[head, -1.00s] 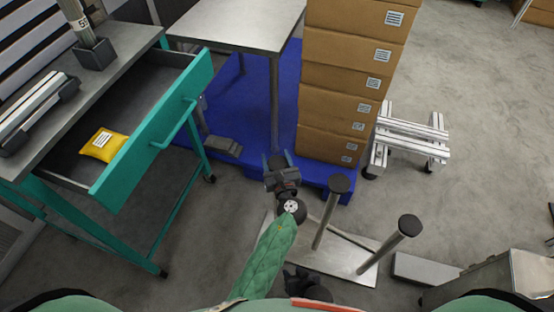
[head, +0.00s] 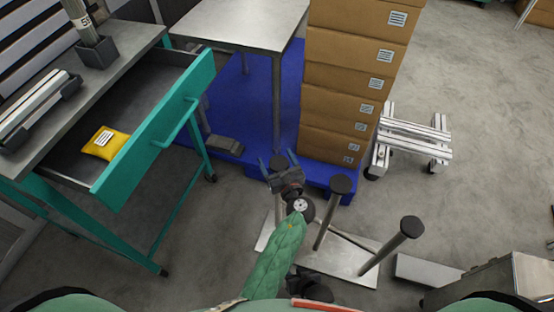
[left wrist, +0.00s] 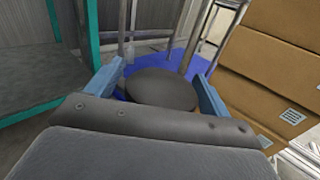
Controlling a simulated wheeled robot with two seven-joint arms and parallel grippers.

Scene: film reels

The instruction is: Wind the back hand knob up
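My left gripper (head: 279,164) is open, with blue fingers pointing away from me. In the left wrist view, a dark round knob cap (left wrist: 160,90) sits between the fingers (left wrist: 158,84), with a gap on each side. In the head view this cap is hidden behind my gripper, but part of a pale post (head: 278,206) shows below it. Two more dark-capped posts stand upright to the right, a middle one (head: 340,184) and a nearer one (head: 411,227), on a metal plate (head: 345,268). My right gripper (head: 312,286) is low, dark and partly hidden; its fingers are unclear.
A stack of brown boxes (head: 345,90) stands on a blue pallet (head: 225,110) just beyond my left gripper. A teal drawer (head: 160,125) hangs open at left, holding a yellow packet (head: 104,143). A metal-frame dolly (head: 412,142) stands right. Floor at upper right is clear.

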